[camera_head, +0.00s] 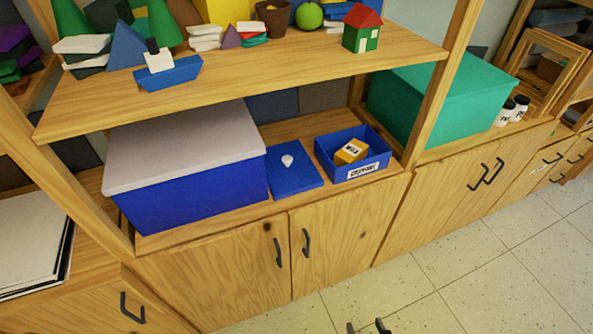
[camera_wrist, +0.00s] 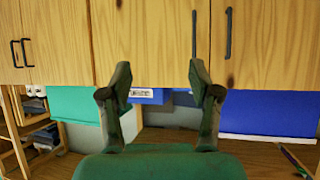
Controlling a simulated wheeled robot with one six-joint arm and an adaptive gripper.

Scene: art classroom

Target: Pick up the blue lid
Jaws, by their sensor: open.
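The flat blue lid (camera_head: 297,182) with a small white knob lies on the lower shelf in the head view, between the big blue box and the small blue crayon box. My gripper (camera_head: 366,327) shows only as two dark tips at the bottom edge, over the floor, below and apart from the lid. In the wrist view, which looks upside down, my gripper (camera_wrist: 160,75) is open with its fingers wide apart and nothing between them. I cannot make out the lid clearly there.
The large blue box (camera_head: 200,190) with a grey top stands left of the lid. The crayon box (camera_head: 372,157), holding a yellow block, stands right. Cabinet doors (camera_head: 340,231) are below; the floor (camera_head: 470,285) in front is clear.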

